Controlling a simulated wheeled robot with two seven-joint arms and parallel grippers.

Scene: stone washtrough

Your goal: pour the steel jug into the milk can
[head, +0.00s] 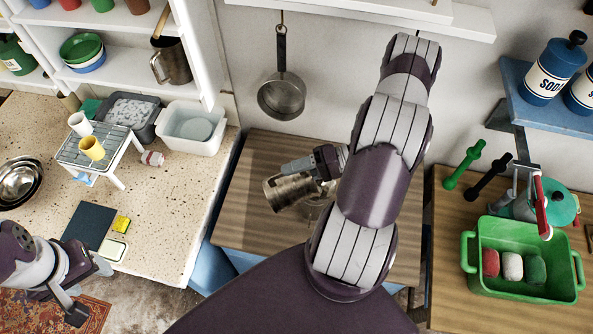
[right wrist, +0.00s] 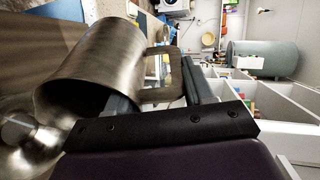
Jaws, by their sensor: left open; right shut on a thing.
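The steel jug (head: 288,191) is held in the air over the middle wooden counter, tilted well over onto its side. My right gripper (head: 328,165) is shut on the jug's handle, which shows between its fingers in the right wrist view (right wrist: 163,78). There the jug's dark mouth (right wrist: 75,102) faces the lower left, near a shiny metal vessel (right wrist: 25,140), probably the milk can. In the head view only a small part of that vessel (head: 314,210) shows below the jug; my arm hides the rest. No liquid stream is visible. My left gripper (head: 90,290) is open and empty at lower left.
A speckled counter (head: 165,215) at left bears a white rack (head: 105,150), tubs and steel bowls (head: 18,182). A pan (head: 282,95) hangs on the wall behind the wooden counter (head: 240,225). A green tub (head: 525,290) stands on the right counter.

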